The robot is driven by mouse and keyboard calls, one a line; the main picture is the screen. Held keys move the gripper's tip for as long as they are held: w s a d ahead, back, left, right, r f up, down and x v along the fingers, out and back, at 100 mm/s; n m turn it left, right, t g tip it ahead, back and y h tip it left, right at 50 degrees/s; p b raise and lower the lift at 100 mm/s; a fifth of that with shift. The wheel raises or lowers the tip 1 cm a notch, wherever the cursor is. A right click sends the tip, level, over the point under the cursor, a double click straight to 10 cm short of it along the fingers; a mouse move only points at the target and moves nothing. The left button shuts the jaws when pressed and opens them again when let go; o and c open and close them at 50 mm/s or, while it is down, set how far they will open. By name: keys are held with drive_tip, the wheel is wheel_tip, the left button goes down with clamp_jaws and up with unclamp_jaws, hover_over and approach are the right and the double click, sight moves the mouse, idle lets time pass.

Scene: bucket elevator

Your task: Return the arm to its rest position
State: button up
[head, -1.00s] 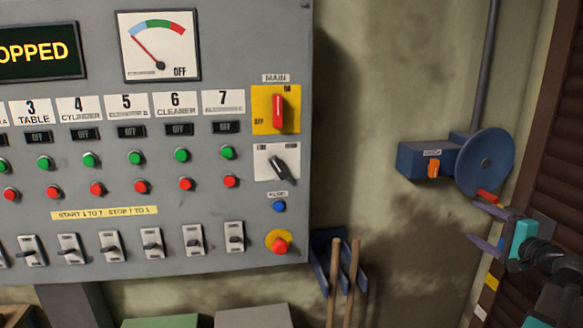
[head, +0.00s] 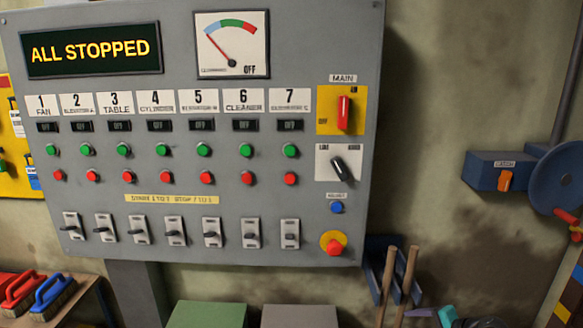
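My gripper (head: 418,313) shows only in part at the bottom edge of the head view, right of centre. I see a purple finger and a bit of the teal body (head: 448,316); the rest is cut off by the frame. I cannot tell whether its fingers are apart, and nothing held shows. It appears below and right of the grey control panel (head: 230,245), just right of two wooden handles (head: 388,285) in the picture. The rest of my arm is out of view.
The panel's display (head: 92,50) reads "ALL STOPPED". A blue wheel (head: 556,180) with a red handle (head: 566,216) and a blue box (head: 490,172) with an orange switch are on the right wall. Brushes (head: 50,298) lie at lower left. Wall between panel and box is bare.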

drive_tip(key=s+a+f+n+g, duration=0.35)
drive_tip(key=s+a+f, duration=0.25)
drive_tip(key=a+f, duration=0.4)
drive_tip(key=s+a+f+n+g, duration=0.2)
drive_tip(key=s+a+f+g, duration=0.3)
drive_tip(key=a+f, duration=0.55)
drive_tip(key=s+a+f+n+g+h, duration=0.2)
drive_tip(key=s+f, duration=0.3)
drive_tip(key=s, duration=0.6)
drive_tip(key=s+a+f+n+g+h, duration=0.2)
drive_tip(key=s+f+n, duration=0.3)
drive_tip(key=s, duration=0.6)
drive_tip(key=shift+s+a+f+g+h, duration=0.25)
drive_tip(key=shift+a+f+g+h, duration=0.15)
drive_tip(key=shift+a+f+g, duration=0.3)
drive_tip(key=shift+c, duration=0.2)
